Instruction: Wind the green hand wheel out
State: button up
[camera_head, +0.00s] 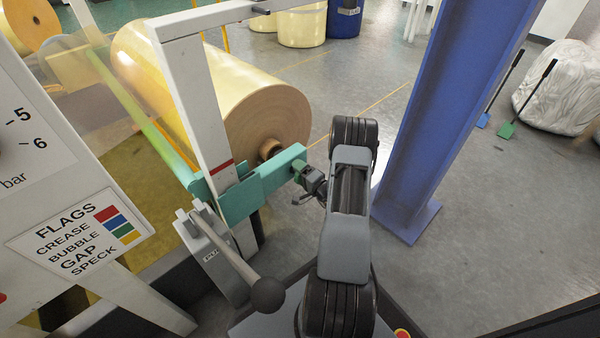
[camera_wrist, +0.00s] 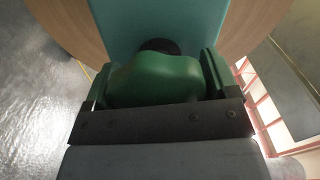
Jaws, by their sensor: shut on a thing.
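The green hand wheel (camera_head: 299,166) sits at the right end of a teal arm (camera_head: 262,184) on the machine frame. In the wrist view the green hand wheel (camera_wrist: 155,80) fills the space between my fingers, with a dark shaft behind it. My gripper (camera_head: 308,178) is shut on the wheel, reaching it from the right; its fingers also show in the wrist view (camera_wrist: 155,90). Part of the wheel is hidden by my gripper in the head view.
A large tan tape roll (camera_head: 210,90) lies just behind the teal arm. A blue column (camera_head: 440,110) stands close to the right of my arm. A lever with a dark ball knob (camera_head: 267,294) juts out at the front. Open floor (camera_head: 490,230) lies right of the column.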

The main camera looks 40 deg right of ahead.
jog(key=o, duration=0.8)
jog(key=s+d+p, duration=0.1)
jog(key=s+p, duration=0.3)
jog(key=s, duration=0.9)
jog(key=shift+s+d, duration=0.35)
jog(key=shift+s, duration=0.05)
jog(key=shift+s, duration=0.1)
